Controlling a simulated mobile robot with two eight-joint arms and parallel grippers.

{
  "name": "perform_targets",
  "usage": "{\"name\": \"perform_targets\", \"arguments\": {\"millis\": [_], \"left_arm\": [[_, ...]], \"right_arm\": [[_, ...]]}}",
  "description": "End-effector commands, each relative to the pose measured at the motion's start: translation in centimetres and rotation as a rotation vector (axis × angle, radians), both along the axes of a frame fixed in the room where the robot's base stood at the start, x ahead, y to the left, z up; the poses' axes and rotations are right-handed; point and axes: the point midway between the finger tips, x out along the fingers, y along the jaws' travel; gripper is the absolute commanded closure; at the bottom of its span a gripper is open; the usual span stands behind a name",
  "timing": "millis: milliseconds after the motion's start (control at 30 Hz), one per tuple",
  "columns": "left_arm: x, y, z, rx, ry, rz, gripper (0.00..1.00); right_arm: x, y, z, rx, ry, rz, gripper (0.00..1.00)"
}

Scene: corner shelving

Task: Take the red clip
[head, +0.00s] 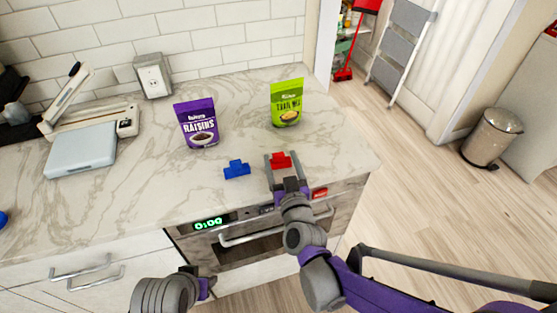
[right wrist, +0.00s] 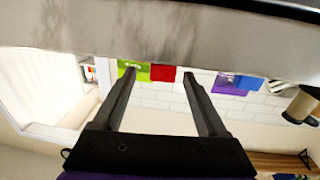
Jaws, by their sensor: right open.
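The red clip (head: 281,160) lies on the marble counter near its front edge. My right gripper (head: 282,157) is open and reaches in over that edge, with one fingertip on each side of the clip in the head view. In the right wrist view the red clip (right wrist: 163,73) shows upside down between the two open fingers (right wrist: 159,76), near their tips. I cannot tell whether a finger touches it. Of my left arm only a grey and purple part shows at the bottom of the head view; its fingers are not visible.
A blue clip (head: 237,169) lies left of the red one. A green trail mix bag (head: 287,104) and a purple raisins bag (head: 196,124) stand behind. A scale-like device (head: 82,150) is at left. Below the edge is an oven (head: 260,238) with a handle.

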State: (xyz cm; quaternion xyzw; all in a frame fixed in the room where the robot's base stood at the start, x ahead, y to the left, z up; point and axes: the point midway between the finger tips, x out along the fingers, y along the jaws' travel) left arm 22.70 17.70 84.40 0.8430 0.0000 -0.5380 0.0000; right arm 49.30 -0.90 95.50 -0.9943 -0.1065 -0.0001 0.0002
Motion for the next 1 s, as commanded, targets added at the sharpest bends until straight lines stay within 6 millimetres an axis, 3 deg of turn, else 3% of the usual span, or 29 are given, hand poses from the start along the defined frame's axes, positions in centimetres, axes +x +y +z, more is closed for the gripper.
{"name": "perform_targets", "arguments": {"millis": [400,700,1000], "left_arm": [[0.1,0.0,0.5,0.000,-0.002,0.000,0.50],[0.1,0.0,0.5,0.000,-0.002,0.000,0.50],[0.1,0.0,0.5,0.000,-0.002,0.000,0.50]], "right_arm": [[4.9,1.3,0.2,0.000,0.001,0.001,0.25],[5.2,1.4,0.2,0.000,0.001,0.001,0.25],[5.2,1.4,0.2,0.000,0.001,0.001,0.79]]}}
